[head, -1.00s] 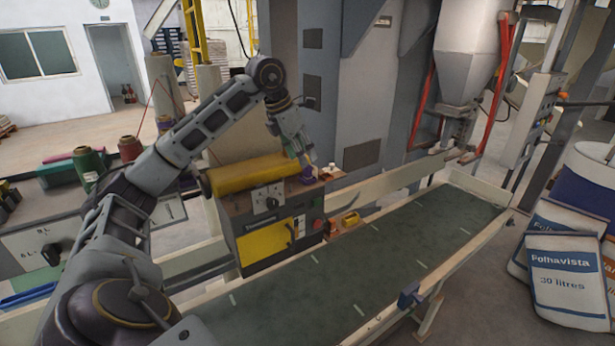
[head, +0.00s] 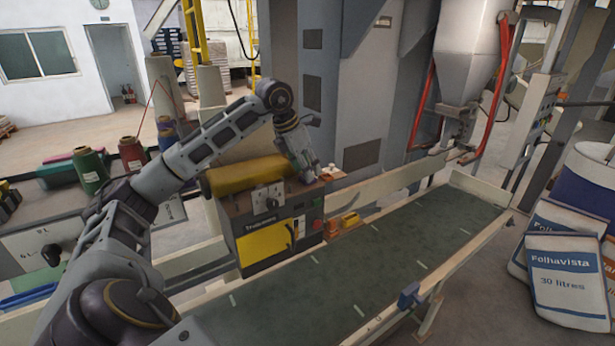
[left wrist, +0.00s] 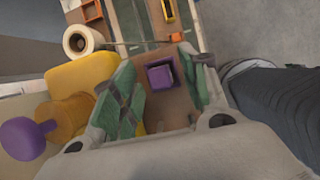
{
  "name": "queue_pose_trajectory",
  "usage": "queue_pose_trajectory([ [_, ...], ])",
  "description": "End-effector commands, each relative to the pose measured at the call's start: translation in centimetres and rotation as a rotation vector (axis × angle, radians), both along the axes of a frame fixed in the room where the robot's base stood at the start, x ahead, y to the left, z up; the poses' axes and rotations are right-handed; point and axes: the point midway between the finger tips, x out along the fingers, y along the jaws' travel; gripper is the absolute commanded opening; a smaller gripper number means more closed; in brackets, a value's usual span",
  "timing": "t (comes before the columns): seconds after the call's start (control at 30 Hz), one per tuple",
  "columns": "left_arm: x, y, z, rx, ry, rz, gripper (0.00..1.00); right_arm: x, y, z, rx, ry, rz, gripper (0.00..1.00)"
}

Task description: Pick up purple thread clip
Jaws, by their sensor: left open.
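The purple thread clip (left wrist: 160,77) is a small block with a dark rim on the brown top of the sewing machine unit. In the left wrist view it lies between the two green fingers of my left gripper (left wrist: 158,66), with a gap to each side. My left gripper (head: 307,170) is open and points down over the right end of the machine (head: 264,216) in the head view. My right gripper is in neither view.
A yellow cylinder (head: 245,176) lies on the machine top beside my gripper. A purple knob-like piece (left wrist: 26,139) shows at left in the wrist view. The green conveyor (head: 410,240) is clear.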

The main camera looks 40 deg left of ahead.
Motion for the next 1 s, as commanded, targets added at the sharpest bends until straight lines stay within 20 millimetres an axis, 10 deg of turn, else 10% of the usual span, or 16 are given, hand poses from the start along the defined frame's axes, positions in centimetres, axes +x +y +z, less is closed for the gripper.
queue_pose_trajectory([
  [0.5, 0.06, 0.0, -0.11, 0.0, 0.0, 0.0, 0.43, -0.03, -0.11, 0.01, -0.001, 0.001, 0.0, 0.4],
  [0.83, 0.05, 0.01, -0.1, 0.001, 0.0, 0.0, 0.01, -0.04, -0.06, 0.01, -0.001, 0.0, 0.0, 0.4],
  [1.0, 0.05, 0.01, -0.09, 0.001, -0.001, 0.0, 0.01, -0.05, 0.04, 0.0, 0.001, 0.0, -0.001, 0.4],
])
